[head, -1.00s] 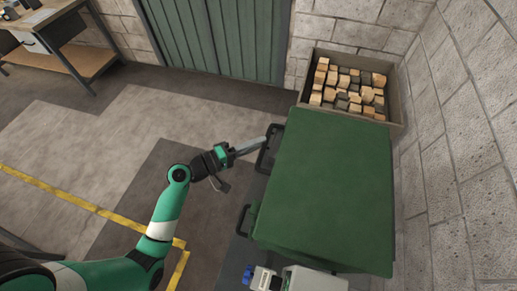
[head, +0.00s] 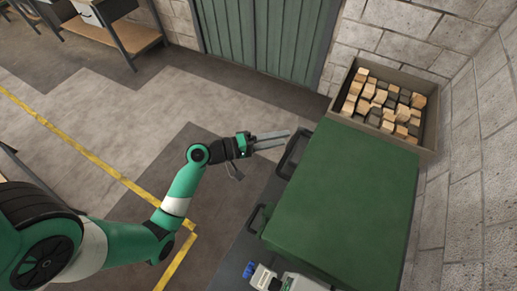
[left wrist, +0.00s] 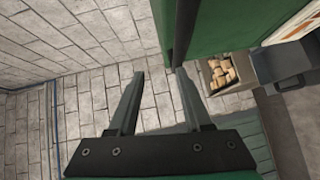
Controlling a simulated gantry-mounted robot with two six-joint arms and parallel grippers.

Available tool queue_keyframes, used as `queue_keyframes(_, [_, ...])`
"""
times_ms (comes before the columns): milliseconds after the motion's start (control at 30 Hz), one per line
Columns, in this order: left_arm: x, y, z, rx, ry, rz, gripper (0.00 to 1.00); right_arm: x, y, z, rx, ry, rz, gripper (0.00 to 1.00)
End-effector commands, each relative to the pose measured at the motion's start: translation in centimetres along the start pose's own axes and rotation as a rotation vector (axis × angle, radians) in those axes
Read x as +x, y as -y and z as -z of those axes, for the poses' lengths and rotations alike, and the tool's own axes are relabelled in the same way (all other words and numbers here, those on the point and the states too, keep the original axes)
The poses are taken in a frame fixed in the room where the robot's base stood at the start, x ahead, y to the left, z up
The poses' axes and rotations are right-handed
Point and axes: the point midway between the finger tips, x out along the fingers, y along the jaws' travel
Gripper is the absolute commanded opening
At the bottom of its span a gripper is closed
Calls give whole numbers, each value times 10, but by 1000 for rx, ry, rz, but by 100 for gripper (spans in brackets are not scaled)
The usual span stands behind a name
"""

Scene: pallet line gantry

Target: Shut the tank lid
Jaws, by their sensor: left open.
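The tank's green lid (head: 345,200) shows in the head view as a broad flat panel on the right. I cannot tell from this angle how far it is open. Two black handles stick out on its left side, an upper one (head: 293,153) and a lower one (head: 256,219). My left gripper (head: 287,139) is open and empty, its fingertips close to the upper handle; I cannot tell whether they touch it. In the left wrist view, the open fingers (left wrist: 160,72) have a green panel (left wrist: 225,25) just beyond and to the right. My right gripper is out of view.
A crate (head: 432,125) of wooden blocks stands behind the tank, near the block wall (head: 485,150). A small device with a blue knob (head: 249,269) is at the bottom. Green ribbed doors (head: 265,35) and a workbench (head: 128,45) are at the back.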

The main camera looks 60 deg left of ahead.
Motion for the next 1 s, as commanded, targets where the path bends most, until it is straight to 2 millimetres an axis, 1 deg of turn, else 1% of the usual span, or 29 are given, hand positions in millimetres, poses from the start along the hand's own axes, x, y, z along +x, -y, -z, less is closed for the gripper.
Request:
queue_keyframes(33, [-4,-3,2,-2,-2,3,50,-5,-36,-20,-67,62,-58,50])
queue_keyframes(67, [-7,-6,4,-2,-3,5,50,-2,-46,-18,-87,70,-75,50])
queue_keyframes(100, [-11,-13,2,-1,-1,6,50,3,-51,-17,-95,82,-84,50])
queue_keyframes(367, [-47,-71,-30,0,1,5,50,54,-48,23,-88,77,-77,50])
queue_keyframes(433, [-60,-74,-44,-1,1,7,50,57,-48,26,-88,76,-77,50])
queue_keyframes(500, [-72,-82,-57,-2,0,7,50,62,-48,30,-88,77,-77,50])
queue_keyframes(600, [-88,-91,-72,-2,0,6,50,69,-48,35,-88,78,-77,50])
queue_keyframes(700, [-100,-98,-84,0,-1,6,50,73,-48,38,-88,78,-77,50])
queue_keyframes(833, [-107,-102,-92,2,0,4,50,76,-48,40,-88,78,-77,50])
queue_keyframes(1000, [-109,-102,-94,3,0,3,50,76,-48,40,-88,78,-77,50])
